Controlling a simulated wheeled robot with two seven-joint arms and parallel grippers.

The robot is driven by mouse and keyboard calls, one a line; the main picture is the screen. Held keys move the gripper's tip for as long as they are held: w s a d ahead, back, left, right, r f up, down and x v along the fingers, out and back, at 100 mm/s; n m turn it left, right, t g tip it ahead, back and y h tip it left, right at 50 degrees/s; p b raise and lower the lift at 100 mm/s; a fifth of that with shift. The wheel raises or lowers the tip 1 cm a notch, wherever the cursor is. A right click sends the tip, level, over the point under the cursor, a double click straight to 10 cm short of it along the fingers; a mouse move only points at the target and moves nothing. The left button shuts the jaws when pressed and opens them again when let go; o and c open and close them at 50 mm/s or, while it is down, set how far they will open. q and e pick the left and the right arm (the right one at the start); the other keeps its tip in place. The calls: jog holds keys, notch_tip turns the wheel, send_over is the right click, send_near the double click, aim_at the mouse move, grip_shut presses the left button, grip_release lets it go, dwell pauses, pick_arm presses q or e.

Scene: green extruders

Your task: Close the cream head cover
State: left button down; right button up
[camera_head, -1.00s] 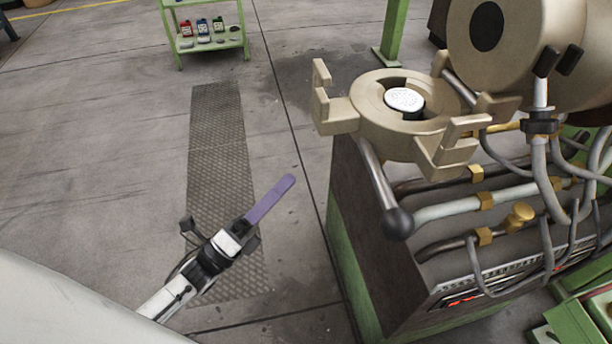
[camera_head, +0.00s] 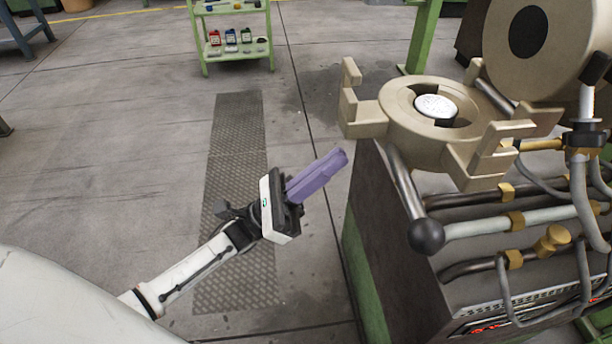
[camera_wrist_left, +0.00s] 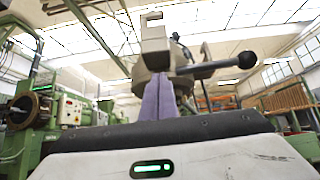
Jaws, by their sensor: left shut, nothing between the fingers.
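The cream head cover (camera_head: 445,122) is a ring with prongs, swung out from the cream extruder head (camera_head: 548,42). A white disc (camera_head: 435,106) sits in its middle. A lever with a black ball knob (camera_head: 426,236) hangs from it. My left gripper (camera_head: 338,160), with purple fingers, is shut and empty. It is left of the cover and lever in the head view, apart from both. In the left wrist view its fingers (camera_wrist_left: 158,98) point at the cream part (camera_wrist_left: 160,50), with the black knob (camera_wrist_left: 247,60) at right. My right gripper is not in view.
The dark machine body (camera_head: 385,215) with pipes and brass fittings (camera_head: 552,238) stands below the cover. A green shelf cart (camera_head: 235,40) stands farther back. The floor left of the machine is open, with a metal plate strip (camera_head: 235,150).

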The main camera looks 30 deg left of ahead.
pick_arm(q)
jog(key=shift+a+r+p, duration=0.1)
jog(key=shift+r+p, duration=0.25)
jog(key=shift+r, duration=1.35)
